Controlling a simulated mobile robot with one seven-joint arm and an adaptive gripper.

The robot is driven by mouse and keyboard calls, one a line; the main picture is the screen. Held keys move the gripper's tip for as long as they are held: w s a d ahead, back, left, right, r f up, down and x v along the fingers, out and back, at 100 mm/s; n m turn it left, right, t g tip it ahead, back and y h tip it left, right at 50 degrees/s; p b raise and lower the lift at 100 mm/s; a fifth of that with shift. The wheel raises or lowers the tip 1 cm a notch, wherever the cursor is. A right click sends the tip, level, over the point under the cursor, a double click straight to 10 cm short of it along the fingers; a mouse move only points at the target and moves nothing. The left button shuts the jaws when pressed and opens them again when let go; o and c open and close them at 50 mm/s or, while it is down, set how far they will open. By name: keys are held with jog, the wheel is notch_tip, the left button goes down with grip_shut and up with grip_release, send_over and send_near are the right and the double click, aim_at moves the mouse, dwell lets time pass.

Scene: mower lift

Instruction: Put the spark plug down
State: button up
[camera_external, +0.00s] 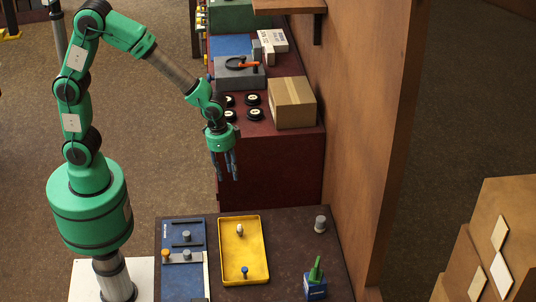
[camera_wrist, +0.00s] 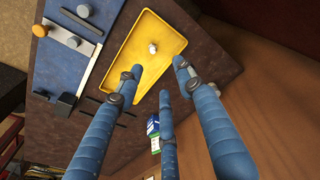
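My gripper (camera_external: 225,174) hangs above the table, left of the yellow tray's far end, with its three blue fingers pointing down. In the wrist view the fingers (camera_wrist: 160,76) are spread apart with nothing between them. A small white-topped piece (camera_external: 240,229), which may be the spark plug, stands in the far part of the yellow tray (camera_external: 263,250). It also shows in the wrist view (camera_wrist: 153,48), below and apart from the fingers. A second small piece with a blue top (camera_external: 245,271) stands in the tray's near part; I cannot tell it in the wrist view.
A blue mat (camera_external: 180,223) with a grey bar and knobs lies left of the tray. A blue box with a green top (camera_external: 316,289) and a grey knob (camera_external: 320,224) stand to the right. A wooden wall (camera_external: 365,110) borders the table's right side. A cardboard box (camera_external: 293,105) sits behind.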

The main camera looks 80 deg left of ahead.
jog(key=s+a+r+n+t, duration=0.1)
jog(key=s+a+r, duration=0.2)
jog(key=s+r, duration=0.3)
jog(key=s+a+r+t, duration=0.1)
jog(key=s+a+r, duration=0.25)
jog(key=r, duration=0.55)
jog(key=s+a+r+t, duration=0.1)
jog(key=s+r, duration=0.3)
jog(key=s, duration=0.4)
jog(key=s+a+r+n+t, duration=0.1)
jog(key=s+a+r, duration=0.1)
jog(key=s, duration=0.6)
jog(key=shift+a+r, duration=0.35)
jog(key=shift+r, duration=0.5)
notch_tip(320, 180, down, 6)
jog(key=b, duration=0.6)
jog(key=shift+f, duration=0.2)
